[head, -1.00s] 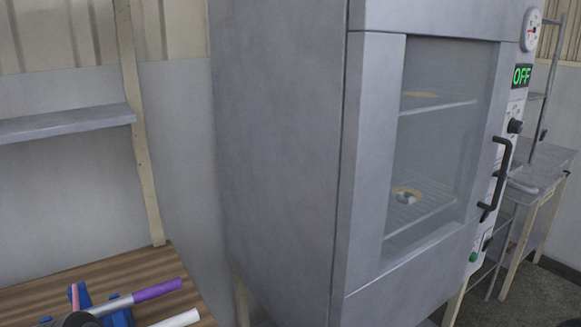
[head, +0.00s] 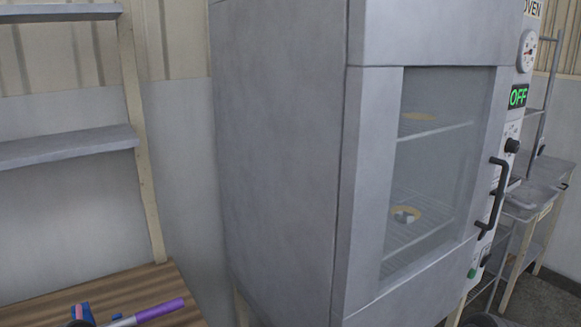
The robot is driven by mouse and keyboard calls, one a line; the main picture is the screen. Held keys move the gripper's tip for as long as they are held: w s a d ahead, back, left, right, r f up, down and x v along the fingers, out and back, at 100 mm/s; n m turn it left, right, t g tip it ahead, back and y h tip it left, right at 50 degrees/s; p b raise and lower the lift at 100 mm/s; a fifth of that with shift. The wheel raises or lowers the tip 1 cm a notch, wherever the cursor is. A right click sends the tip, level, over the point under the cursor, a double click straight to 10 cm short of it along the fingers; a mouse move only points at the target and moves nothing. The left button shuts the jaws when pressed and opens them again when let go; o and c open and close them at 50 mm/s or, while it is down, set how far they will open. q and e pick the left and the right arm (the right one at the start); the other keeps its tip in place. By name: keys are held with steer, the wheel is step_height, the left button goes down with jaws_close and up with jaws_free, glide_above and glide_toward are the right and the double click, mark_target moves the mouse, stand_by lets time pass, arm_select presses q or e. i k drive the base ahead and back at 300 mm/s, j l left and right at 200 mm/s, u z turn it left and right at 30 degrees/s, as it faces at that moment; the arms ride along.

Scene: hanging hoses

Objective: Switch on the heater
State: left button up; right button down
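The heater is a large grey oven (head: 280,150) with a glass door (head: 432,150), which is closed. Its display (head: 518,96) reads OFF in green. A black knob (head: 512,146) sits below the display, and a green button (head: 471,273) is low on the control panel. A black door handle (head: 494,198) stands out at the door's right edge. Yellow ring-like items (head: 408,213) rest on the racks inside. Neither gripper can be made out; only small dark shapes show at the bottom edge.
A wooden table (head: 110,290) at lower left bears a purple-handled tool (head: 160,309) and a blue item (head: 82,313). Grey shelves (head: 70,146) hang on the left wall. A metal rack or cart (head: 535,215) stands right of the oven. Some floor is bare at lower right.

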mark_target(482, 234)
steer(key=l+z, duration=0.45)
steer(key=l, duration=1.75)
steer(key=i, duration=0.1)
